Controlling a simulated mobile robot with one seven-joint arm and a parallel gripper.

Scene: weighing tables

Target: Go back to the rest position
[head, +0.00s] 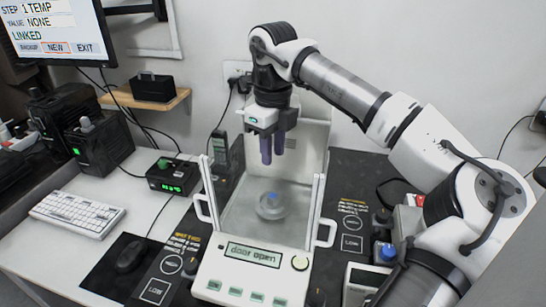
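My gripper (271,150) hangs above the weighing balance (240,255), with its two purple fingers pointing down. The fingers look close together, and I cannot tell whether a gap is left between them. The balance has clear walls, and its display (252,254) reads "door open". A small round dish or pan (270,207) with a blue spot in its middle sits inside the chamber, below and apart from my fingers. My arm comes in from the right.
A monitor (50,30) stands at the upper left. A white keyboard (77,213), a mouse (131,256) and black devices (100,140) are on the left. A small wooden shelf (150,104) is on the wall. More devices (365,280) stand at the right.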

